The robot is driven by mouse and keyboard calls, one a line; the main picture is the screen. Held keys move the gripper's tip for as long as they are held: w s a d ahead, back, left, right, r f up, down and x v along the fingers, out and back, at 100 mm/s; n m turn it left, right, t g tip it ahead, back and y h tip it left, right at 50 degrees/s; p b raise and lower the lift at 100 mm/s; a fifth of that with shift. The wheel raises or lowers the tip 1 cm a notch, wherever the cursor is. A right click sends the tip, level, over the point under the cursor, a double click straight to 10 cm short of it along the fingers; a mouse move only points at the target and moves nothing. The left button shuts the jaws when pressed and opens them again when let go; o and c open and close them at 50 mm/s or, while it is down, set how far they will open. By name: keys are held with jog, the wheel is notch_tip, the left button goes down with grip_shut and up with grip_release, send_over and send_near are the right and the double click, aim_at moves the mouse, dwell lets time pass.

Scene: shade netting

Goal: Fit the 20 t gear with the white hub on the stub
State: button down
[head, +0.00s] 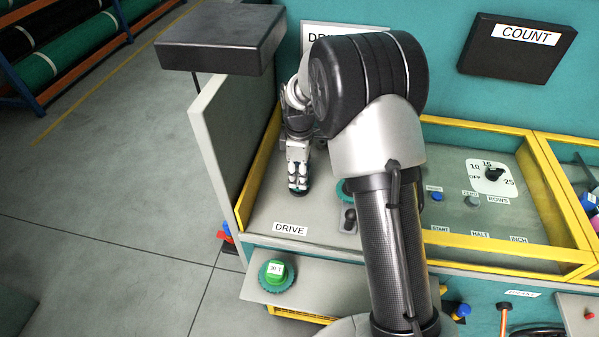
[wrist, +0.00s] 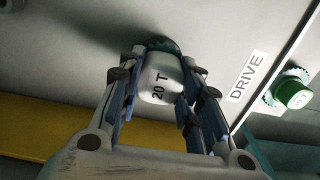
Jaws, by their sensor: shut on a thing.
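My gripper (head: 298,181) is shut on the white hub (wrist: 161,80) of the 20 T gear and points down over the grey deck left of my arm. The hub's "20 T" label faces the wrist camera. The gear's dark green toothed rim (wrist: 165,45) shows beyond the fingertips, close to the deck; I cannot tell whether it touches. In the head view only a little of the gear shows under the fingers. The stub is not visible in either view.
A gear with a green hub (head: 276,270) lies on the front shelf (head: 330,288); it also shows in the wrist view (wrist: 292,93). A teal round part (head: 342,190) and a dark lever (head: 349,217) are right of my gripper. A yellow rail (head: 257,165) and upright panel stand left.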

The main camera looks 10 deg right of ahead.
jog(key=c, duration=1.1)
grip_release()
jog(key=shift+o, duration=0.2)
notch_tip(320, 180, up, 8)
jog(key=shift+f, duration=0.2)
